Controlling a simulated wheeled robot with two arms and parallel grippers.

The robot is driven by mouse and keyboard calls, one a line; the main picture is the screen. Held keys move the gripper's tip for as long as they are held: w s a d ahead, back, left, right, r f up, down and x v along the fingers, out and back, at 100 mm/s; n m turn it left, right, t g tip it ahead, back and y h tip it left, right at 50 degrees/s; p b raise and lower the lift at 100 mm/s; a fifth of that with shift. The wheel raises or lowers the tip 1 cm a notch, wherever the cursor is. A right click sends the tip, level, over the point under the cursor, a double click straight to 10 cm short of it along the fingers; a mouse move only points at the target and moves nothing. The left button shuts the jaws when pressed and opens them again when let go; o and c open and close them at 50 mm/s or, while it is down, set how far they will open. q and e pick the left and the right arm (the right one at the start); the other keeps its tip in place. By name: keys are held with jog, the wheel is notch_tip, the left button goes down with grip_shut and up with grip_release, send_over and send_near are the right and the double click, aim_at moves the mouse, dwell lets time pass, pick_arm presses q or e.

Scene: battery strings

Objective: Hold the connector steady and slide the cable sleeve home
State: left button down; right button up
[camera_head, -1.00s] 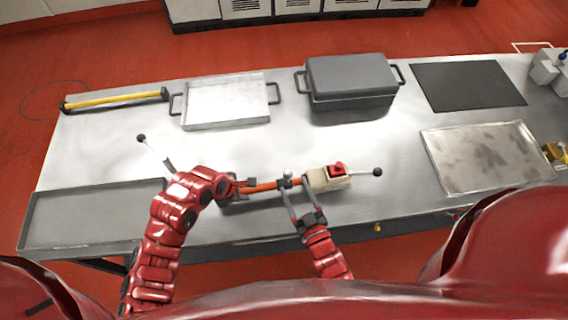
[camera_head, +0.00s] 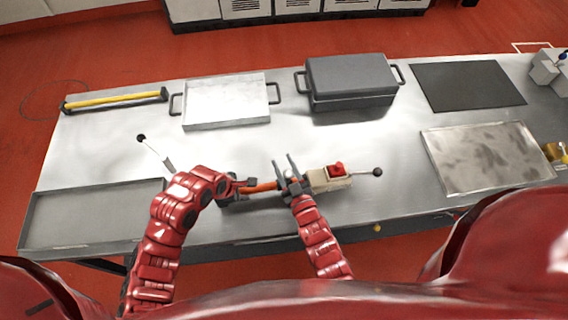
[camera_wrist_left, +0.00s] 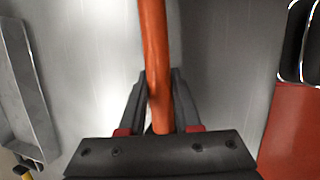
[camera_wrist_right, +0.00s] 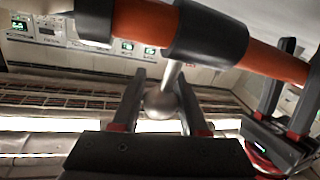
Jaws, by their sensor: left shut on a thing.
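The beige connector (camera_head: 328,181) with a red block on top lies near the table's front edge. An orange cable (camera_head: 262,187) runs left from it. My left gripper (camera_head: 245,185) is shut on the cable, which passes between its fingers in the left wrist view (camera_wrist_left: 155,70). The dark cable sleeve (camera_wrist_right: 208,35) is around the cable in the right wrist view, with a grey stem and ball (camera_wrist_right: 161,103) sticking out. A second dark ring (camera_wrist_right: 94,20) is further left. My right gripper (camera_head: 285,168) is open, its fingers either side of the ball; contact is unclear.
A ball-ended lever (camera_head: 376,172) sticks out right of the connector. Another ball-ended rod (camera_head: 142,139) is at left. A grey lidded box (camera_head: 350,80), white tray (camera_head: 226,100), black mat (camera_head: 467,84) and steel tray (camera_head: 485,155) lie behind and right. The table's middle is clear.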

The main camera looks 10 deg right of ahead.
grip_shut()
dwell(1.1)
